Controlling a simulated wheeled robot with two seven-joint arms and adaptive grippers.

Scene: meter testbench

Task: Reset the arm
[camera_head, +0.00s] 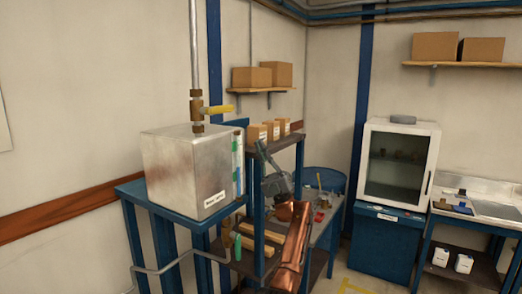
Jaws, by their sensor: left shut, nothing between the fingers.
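My left arm rises from the bottom centre. Its grey gripper (262,149) points up and is shut and empty, in front of the blue-framed shelf (280,143). It is to the right of the metal meter box (190,170) and looks apart from it. My right gripper is not in view.
A white glass-fronted cabinet (398,165) stands at right, beside a bench (490,209). Cardboard boxes (436,46) sit on a wall shelf. Some floor shows at bottom centre-right.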

